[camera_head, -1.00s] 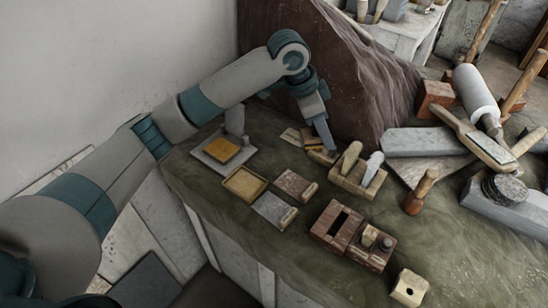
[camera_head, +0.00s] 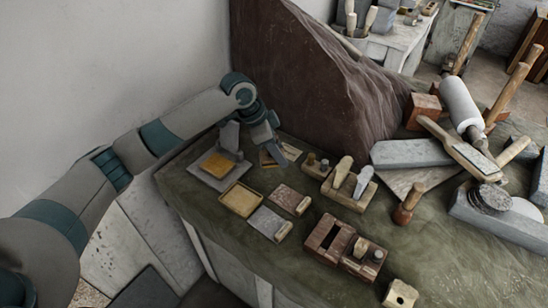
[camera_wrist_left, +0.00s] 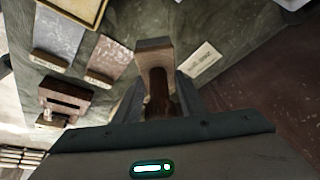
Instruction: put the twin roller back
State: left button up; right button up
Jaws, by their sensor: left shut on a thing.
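My left gripper (camera_head: 277,158) is low over the back left of the table, beside the pale card and near the dark rock. In the left wrist view it is shut on the twin roller (camera_wrist_left: 155,58), seen as a pale wooden block with a brown handle between the fingers (camera_wrist_left: 157,108). Its rolling parts cannot be made out. In the head view the gripper mostly hides it. A small wooden holder (camera_head: 317,167) with small knobs stands just right of the gripper. My right gripper is not in view.
A yellow pad on a grey stand (camera_head: 217,165) is left of the gripper. A shallow tray (camera_head: 242,199), flat slabs (camera_head: 268,223), a two-handled wooden rack (camera_head: 346,190) and a slotted wooden box (camera_head: 327,237) stand in front. The big dark rock (camera_head: 330,80) rises behind.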

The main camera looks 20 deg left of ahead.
aim_at(274, 162)
pick_arm(q)
jog(key=shift+w+a+f, duration=0.15)
jog(key=shift+a+f, duration=0.3)
jog(key=shift+a, duration=0.3)
jog(key=shift+f, duration=0.15)
notch_tip(274, 162, down, 3)
jog(key=shift+r+p, duration=0.15)
jog(key=shift+p, duration=0.9)
jog(key=shift+f, duration=0.55)
jog(key=shift+f, duration=0.1)
jog(key=o, duration=1)
jog(key=shift+c, duration=0.2)
